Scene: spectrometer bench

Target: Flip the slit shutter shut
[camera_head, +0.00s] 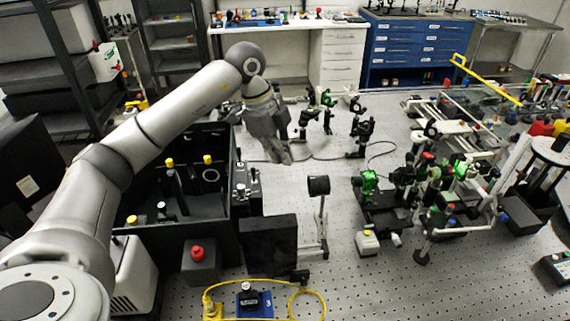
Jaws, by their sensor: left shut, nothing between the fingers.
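My left arm comes in from the left, and my left gripper (282,157) points down above the bench, just beyond the right side of an open black box (190,209). Its fingers are together, with nothing seen between them. Small fittings (241,180) sit on the box's right end, below and left of the gripper and apart from it. I cannot tell which small part is the slit shutter or how it stands. The box holds yellow-topped posts (208,160) and a ring-shaped mount (210,175). My right gripper is not in view.
A black panel (268,243) and a post-mounted black cylinder (318,186) stand in front of the gripper. A red button box (199,258) and a yellow cable (306,291) are nearer. Optics with green parts (369,180) crowd the right. The perforated bench (350,283) has bare patches between.

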